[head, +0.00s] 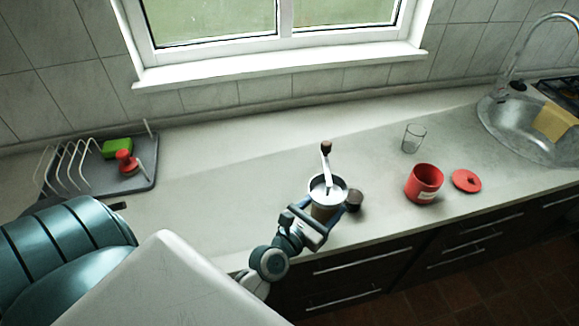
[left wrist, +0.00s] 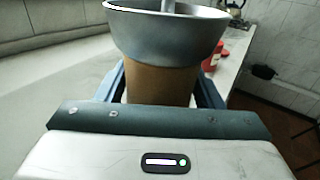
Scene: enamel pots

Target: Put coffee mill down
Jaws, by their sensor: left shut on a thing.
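The coffee mill (head: 325,189) has a metal bowl, a crank with a dark knob and a brown body. In the head view it is upright at the counter's front edge; I cannot tell whether its base touches the counter. My left gripper (head: 312,222) is shut on its body from the front. In the left wrist view the mill (left wrist: 162,80) stands upright between the two fingers, its bowl above them; its lower part is hidden behind the gripper (left wrist: 165,95). My right gripper is not in view.
On the counter (head: 220,200), a red canister (head: 424,184), its red lid (head: 466,181) and a glass (head: 413,138) stand right of the mill. A dish rack (head: 90,170) is at left, a sink (head: 530,125) at right. The counter left of the mill is clear.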

